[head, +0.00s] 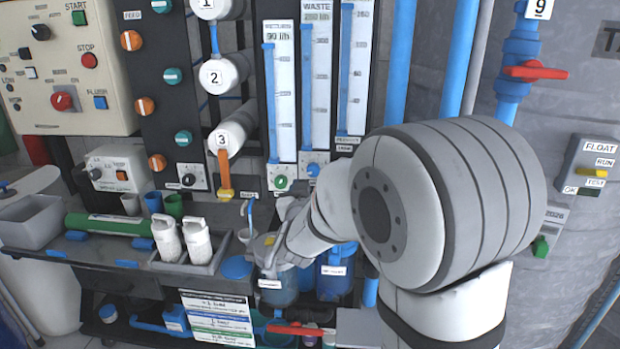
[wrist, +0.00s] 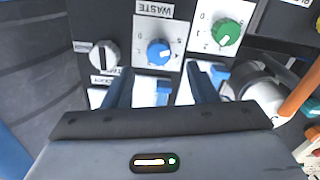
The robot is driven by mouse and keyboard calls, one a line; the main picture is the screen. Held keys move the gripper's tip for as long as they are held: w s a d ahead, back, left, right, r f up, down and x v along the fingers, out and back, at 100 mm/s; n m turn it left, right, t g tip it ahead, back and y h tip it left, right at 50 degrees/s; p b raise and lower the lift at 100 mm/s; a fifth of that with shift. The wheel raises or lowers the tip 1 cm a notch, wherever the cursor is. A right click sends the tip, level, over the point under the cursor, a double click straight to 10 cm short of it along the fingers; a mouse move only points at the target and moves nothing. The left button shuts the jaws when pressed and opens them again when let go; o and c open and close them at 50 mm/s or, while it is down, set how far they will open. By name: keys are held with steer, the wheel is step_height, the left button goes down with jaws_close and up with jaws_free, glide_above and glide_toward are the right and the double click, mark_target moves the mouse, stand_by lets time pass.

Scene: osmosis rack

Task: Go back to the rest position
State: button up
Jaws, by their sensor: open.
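My gripper (wrist: 158,75) is open in the wrist view, with its two blue fingers apart and nothing seen between them. The fingers point at the knob panel, which appears upside down there. The blue knob (wrist: 160,52) on the WASTE plate lies just beyond the gap between the fingertips. The green knob (wrist: 226,33) is to the right and a black-and-white knob (wrist: 103,55) to the left. In the head view, my arm reaches left from its large white joint towards the rack, below the green knob (head: 281,183) and blue knob (head: 313,170). The fingertips cannot be made out clearly there.
Two white bottles (head: 197,240) stand in a tray on the bench, left of my arm. A red-handled valve (head: 535,71) on a blue pipe and a FLOAT switch box (head: 590,166) are at the right. The control box (head: 62,65) is at upper left.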

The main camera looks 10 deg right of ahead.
steer(key=shift+v, duration=1.05)
steer(key=s+r+g+y+p, duration=0.2)
steer(key=s+g+p, duration=0.4)
steer(key=s, duration=0.9)
steer(key=s+d+r+n+g+y+p, duration=0.1)
steer(key=s+g+p, duration=0.6)
steer(key=s, duration=0.8)
steer(key=r+g+y, duration=0.1)
steer(key=y, duration=0.1)
steer(key=shift+g+y, duration=0.3)
steer(key=shift+d, duration=0.1)
